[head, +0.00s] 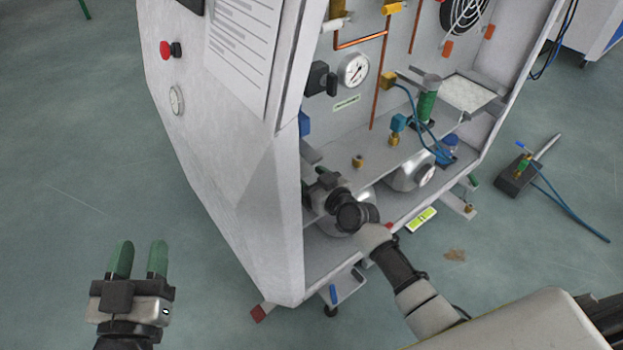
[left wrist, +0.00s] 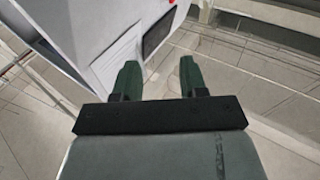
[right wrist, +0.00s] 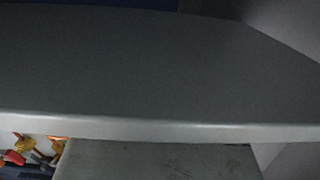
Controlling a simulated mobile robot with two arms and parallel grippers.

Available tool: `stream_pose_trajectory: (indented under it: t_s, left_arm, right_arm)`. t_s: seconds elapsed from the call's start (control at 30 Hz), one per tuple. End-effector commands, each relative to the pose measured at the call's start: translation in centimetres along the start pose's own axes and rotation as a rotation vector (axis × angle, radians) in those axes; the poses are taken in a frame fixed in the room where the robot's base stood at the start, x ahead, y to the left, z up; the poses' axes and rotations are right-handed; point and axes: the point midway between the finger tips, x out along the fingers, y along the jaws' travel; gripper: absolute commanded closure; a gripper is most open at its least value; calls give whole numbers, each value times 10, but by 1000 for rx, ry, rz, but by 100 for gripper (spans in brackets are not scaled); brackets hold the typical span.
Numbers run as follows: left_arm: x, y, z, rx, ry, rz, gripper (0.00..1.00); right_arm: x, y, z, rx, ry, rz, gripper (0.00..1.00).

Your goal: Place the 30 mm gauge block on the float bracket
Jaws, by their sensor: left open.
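My left gripper (head: 138,258) is open and empty, out over the floor left of the open white cabinet (head: 225,190). Its two green fingers stand apart, also in the left wrist view (left wrist: 158,80), with nothing between them. My right gripper (head: 325,180) is inside the cabinet's lower left part, below the shelf level. Its fingertips are partly hidden, and I cannot tell whether it is open or holds anything. In the right wrist view a broad grey surface (right wrist: 150,70) fills the picture and hides the fingers. I cannot identify the 30 mm gauge block or the float bracket for certain.
A green cylinder (head: 426,105) stands on the cabinet's shelf beside a light plate (head: 468,94). A pressure gauge (head: 354,70) and copper pipes are on the back panel. A rounded metal vessel (head: 411,173) sits below the shelf. A tool with a blue hose (head: 575,211) lies on the floor at right.

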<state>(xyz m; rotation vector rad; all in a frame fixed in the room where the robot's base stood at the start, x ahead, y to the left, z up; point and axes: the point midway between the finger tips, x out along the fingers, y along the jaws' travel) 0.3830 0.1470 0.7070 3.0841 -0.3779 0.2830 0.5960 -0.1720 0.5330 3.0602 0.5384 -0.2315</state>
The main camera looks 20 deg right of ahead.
Motion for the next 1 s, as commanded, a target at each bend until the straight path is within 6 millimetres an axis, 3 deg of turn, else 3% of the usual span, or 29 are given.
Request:
stream_pose_trajectory:
  t_s: [0.1,0.5,0.67,1.0]
  left_arm:
    - [0,0,0,0,-3,0,57]
    - [0,-1,4,0,-47,-2,57]
    - [-5,-4,21,3,-192,-10,57]
    - [-32,-12,61,7,-555,-32,57]
  right_arm:
    - [0,0,0,0,0,0,27]
    - [-1,0,-4,0,1,0,27]
    - [-25,0,-3,-3,-2,0,27]
    - [-92,0,-3,-2,-3,-1,27]
